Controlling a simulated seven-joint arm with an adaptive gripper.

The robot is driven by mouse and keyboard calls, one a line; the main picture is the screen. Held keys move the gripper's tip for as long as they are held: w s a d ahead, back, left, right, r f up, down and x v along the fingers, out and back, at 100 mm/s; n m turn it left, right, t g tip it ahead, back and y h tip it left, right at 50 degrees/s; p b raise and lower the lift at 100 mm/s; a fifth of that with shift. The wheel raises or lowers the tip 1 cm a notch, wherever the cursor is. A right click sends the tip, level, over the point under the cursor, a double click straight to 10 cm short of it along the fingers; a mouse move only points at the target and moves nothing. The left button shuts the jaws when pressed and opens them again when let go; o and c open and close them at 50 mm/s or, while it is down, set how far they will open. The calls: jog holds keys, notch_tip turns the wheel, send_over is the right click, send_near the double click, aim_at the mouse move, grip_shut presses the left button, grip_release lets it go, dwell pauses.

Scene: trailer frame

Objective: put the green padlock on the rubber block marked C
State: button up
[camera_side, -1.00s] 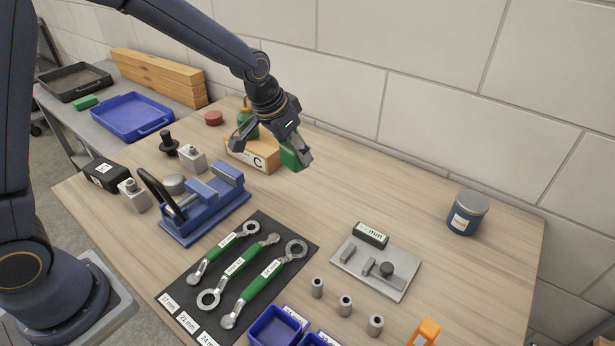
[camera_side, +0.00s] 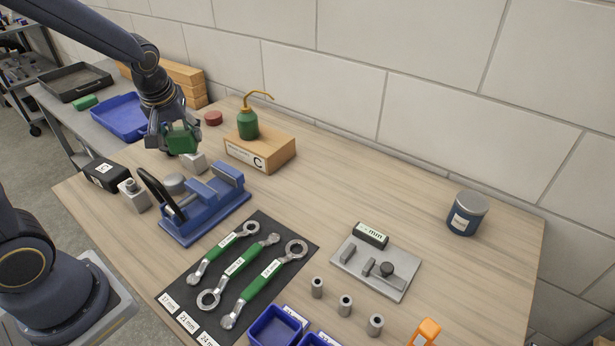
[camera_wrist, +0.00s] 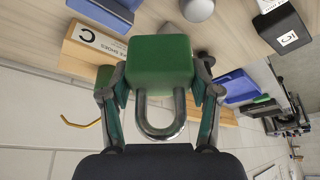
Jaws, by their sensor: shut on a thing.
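The green padlock (camera_side: 182,139) is between the fingers of my gripper (camera_side: 176,143), which is shut on its body. In the wrist view the padlock (camera_wrist: 160,62) shows its green body, with its steel shackle toward the camera. In the side view it is held in the air, in front of the blue tray and near a grey metal block. A black block with a white label (camera_side: 103,174) sits at the table's left edge, below and left of my gripper. It also shows at the upper right of the wrist view (camera_wrist: 280,25). Its label seems to read C; its top is bare.
A tan box also marked C (camera_side: 272,151) carries a green oil can (camera_side: 248,124). A blue vise (camera_side: 205,207), grey metal blocks (camera_side: 133,196) and a round grey piece (camera_side: 173,184) stand near the black block. A blue tray (camera_side: 118,121) lies on the side bench.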

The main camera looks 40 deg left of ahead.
jog(key=s+a+r+n+g+y, duration=0.1)
jog(key=s+a+r+n+g, duration=0.1)
jog(key=s+a+n, duration=0.5)
jog(key=s+a+r+n+g, duration=0.1)
jog(key=s+a+n, duration=0.1)
jog(key=s+a, duration=0.9)
send_near(101, 165)
jog(key=shift+a+f, duration=0.65)
jog(key=shift+a, duration=0.05)
jog(key=shift+w+a+f, duration=0.1)
jog(key=shift+f, duration=1.5)
jog(key=shift+f, duration=0.1)
jog(key=o, duration=1.5)
jog(key=shift+o, duration=0.2)
